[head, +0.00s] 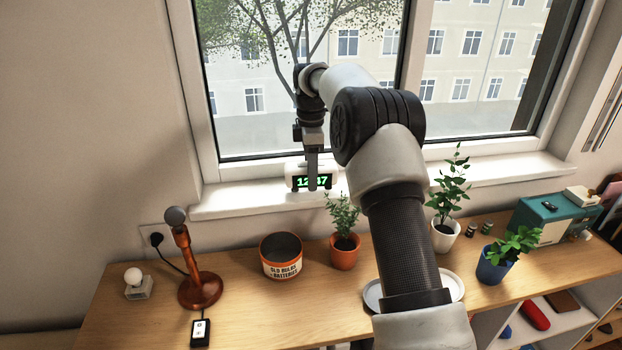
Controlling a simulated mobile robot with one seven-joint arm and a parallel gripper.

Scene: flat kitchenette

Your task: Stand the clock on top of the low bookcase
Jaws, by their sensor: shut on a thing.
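The clock (300,183) is a small white-cased digital clock with green digits, partly covered by a finger. My gripper (313,181) points down from above and is shut on the clock. The clock looks upright, with its face toward me, at the white window sill (238,200). I cannot tell whether it rests on the sill or hangs just clear of it. The low bookcase (130,290) has a wooden top below the sill, with open white shelves showing at the lower right.
On the wooden top stand an orange-brown lamp (200,290), a bulb on a base (136,284), a labelled tin (281,262), potted plants (344,252), a plate (372,297) under my arm and a teal box (545,222). Bare wood shows between lamp and tin.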

